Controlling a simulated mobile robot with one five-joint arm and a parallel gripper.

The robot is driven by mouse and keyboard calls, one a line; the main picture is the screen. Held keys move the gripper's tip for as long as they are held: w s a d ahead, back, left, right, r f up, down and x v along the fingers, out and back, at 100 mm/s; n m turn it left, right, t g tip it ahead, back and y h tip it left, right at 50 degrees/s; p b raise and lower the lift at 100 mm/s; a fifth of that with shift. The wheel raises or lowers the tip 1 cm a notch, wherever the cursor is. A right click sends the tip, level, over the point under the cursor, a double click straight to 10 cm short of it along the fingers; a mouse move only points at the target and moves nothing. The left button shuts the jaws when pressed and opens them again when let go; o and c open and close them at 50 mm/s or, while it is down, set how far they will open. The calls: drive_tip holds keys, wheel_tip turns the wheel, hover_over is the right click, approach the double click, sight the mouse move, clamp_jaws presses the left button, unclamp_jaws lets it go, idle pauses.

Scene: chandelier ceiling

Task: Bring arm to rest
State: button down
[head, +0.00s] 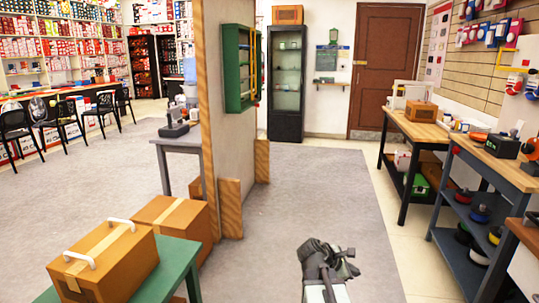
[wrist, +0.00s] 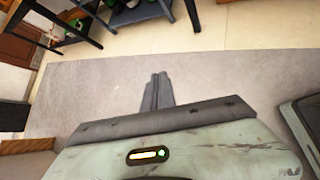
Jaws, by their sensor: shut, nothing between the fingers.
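My gripper (head: 328,262) shows at the bottom of the head view, to the right of the middle, held above the grey carpet (head: 310,200). In the wrist view its dark fingers (wrist: 158,88) are together with nothing between them. Carpet lies behind the fingers there, and they touch no object. The far part of my arm runs out of the bottom of the head view.
A green table (head: 172,268) with a cardboard box (head: 105,262) stands at the lower left. A partition wall (head: 225,100) rises left of the middle. Workbenches (head: 497,165) line the right side.

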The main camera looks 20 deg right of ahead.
drive_tip(key=s+a+f+m+g+y, duration=0.1)
drive_tip(key=a+f+m+y, duration=0.3)
drive_tip(key=a, duration=0.7)
drive_tip(key=s+a+f+m+y, duration=0.1)
drive_tip(key=a+f+m+y, duration=0.3)
drive_tip(key=a, duration=0.6)
drive_tip(key=s+a+f+m+g+y, duration=0.1)
drive_tip(key=a+m+y, duration=0.1)
drive_tip(key=a+m, duration=0.65)
wheel_tip(320, 180, up, 30)
drive_tip(key=a+n+p, duration=0.1)
drive_tip(key=a+p, duration=0.1)
drive_tip(key=p, duration=2.7)
drive_tip(key=shift+a, duration=0.3)
drive_tip(key=shift+f, duration=0.2)
